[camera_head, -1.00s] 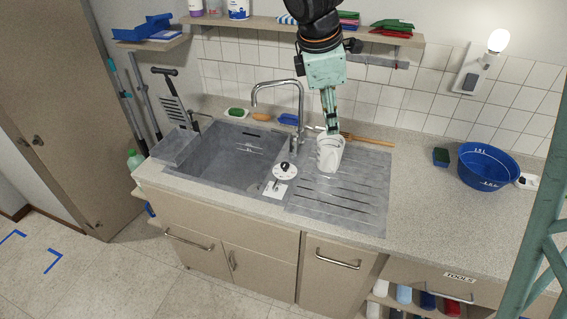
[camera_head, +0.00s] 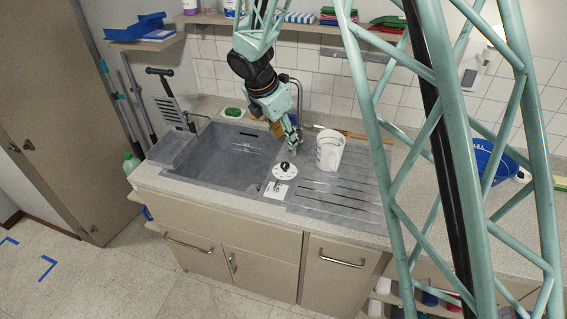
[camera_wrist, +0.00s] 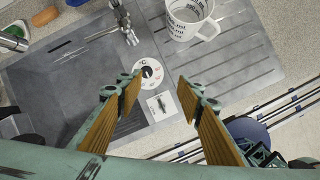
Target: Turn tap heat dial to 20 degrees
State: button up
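The heat dial (camera_head: 285,171) is a white round disc with a dark knob, on the sink's front rim between basin and drainer. In the wrist view the dial (camera_wrist: 148,73) shows a °C mark and red marks; its setting is too small to read. A white square plate (camera_wrist: 162,105) with a small lever lies beside it. My gripper (camera_head: 291,141) points down near the tap, behind and above the dial. In the wrist view my gripper (camera_wrist: 158,82) is open and empty, with the dial seen between and beyond its fingertips. The chrome tap (camera_wrist: 123,22) is at the top.
A white measuring jug (camera_head: 330,152) stands on the drainer (camera_head: 335,195), close to the right of the dial. The grey basin (camera_head: 225,155) lies left. A blue tub (camera_head: 490,160) is far right, partly behind my lattice structure. A wooden utensil lies behind the jug.

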aim_at(285, 164)
jog(key=w+a+f+n, duration=0.2)
jog(key=a+f, duration=0.1)
jog(key=f, duration=0.2)
jog(key=shift+a, duration=0.3)
jog(key=shift+b+x, duration=0.4)
jog(key=shift+x, duration=6.5)
jog(key=shift+d, duration=0.1)
jog(key=shift+c, duration=0.5)
jog(key=c, duration=0.7)
